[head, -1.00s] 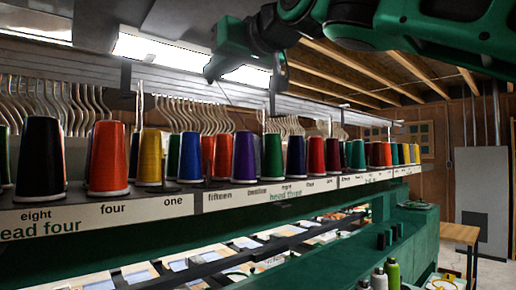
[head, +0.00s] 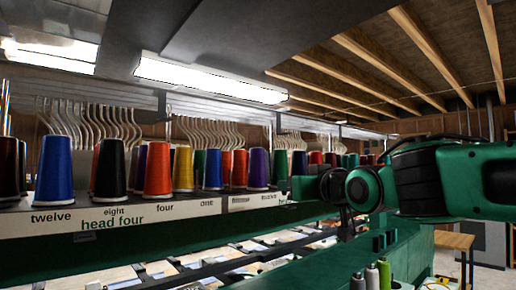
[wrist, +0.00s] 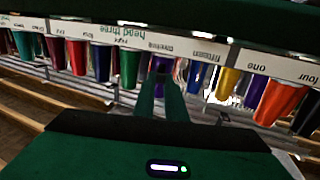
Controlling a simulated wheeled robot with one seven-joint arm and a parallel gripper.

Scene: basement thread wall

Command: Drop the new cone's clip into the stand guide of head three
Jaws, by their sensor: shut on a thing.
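The head three section of the thread rail shows upside down in the wrist view, with its green label (wrist: 130,30) above a row of hanging-looking cones. My gripper (wrist: 161,82) points at that row, its two green fingers close together in front of a purple cone (wrist: 160,65). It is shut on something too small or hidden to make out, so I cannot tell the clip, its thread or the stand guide. In the head view my arm covers most of head three; a purple cone (head: 258,169) stands just left of it.
The head four label (head: 112,224) and its cones, including a blue cone (head: 54,167) and an orange cone (head: 158,169), stand at left. White hangers (head: 205,133) hang behind.

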